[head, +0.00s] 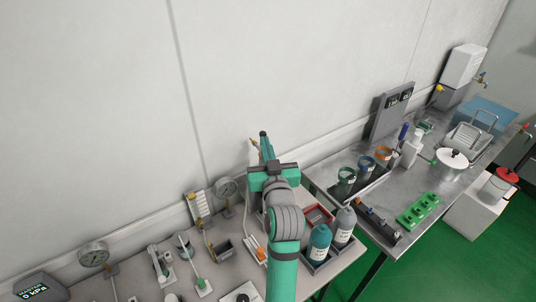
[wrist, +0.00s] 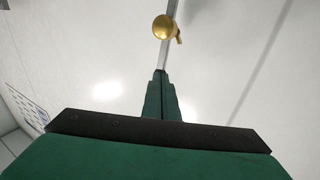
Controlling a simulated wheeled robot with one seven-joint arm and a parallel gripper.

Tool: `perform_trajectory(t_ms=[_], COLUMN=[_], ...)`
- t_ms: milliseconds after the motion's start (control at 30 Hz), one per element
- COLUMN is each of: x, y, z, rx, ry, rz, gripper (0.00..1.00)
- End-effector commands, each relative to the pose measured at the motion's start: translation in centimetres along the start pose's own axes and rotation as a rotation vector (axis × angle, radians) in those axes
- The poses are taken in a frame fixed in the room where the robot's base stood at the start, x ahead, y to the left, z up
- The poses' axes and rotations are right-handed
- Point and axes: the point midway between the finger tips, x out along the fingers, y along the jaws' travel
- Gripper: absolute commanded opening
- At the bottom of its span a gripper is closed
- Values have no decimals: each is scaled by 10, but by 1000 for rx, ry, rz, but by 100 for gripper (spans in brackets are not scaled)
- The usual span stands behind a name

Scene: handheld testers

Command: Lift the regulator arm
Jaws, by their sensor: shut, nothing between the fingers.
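A thin grey rod with a round brass knob (wrist: 163,27) shows in the wrist view, just beyond my fingertips; I take it to be the regulator arm. In the head view a small brass tip (head: 253,142) shows just left of my fingers, and the rest of that part is mostly hidden behind my gripper. My gripper (head: 263,134) points up in front of the wall. In the wrist view my gripper's green fingers (wrist: 160,74) are together with nothing between them. The rod appears to run up from behind the fingertips; I cannot tell whether they touch it.
Gauges (head: 93,254) and small testers stand on the left bench. Bottles (head: 319,243) stand in a dark tray right of my arm. A steel bench (head: 329,176) with rings, a green block (head: 418,210) and a white pot (head: 450,162) lies right. The wall above is bare.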

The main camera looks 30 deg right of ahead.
Motion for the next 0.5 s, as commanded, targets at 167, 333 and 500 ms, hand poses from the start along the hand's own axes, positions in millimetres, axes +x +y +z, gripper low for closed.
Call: perform_trajectory(t_ms=[167, 333, 500], x=[5, 5, 8], y=[0, 0, -2], z=[0, 0, -1], rx=[0, 0, 0], ry=[0, 0, 1], rz=[0, 0, -1], gripper=[0, 0, 0])
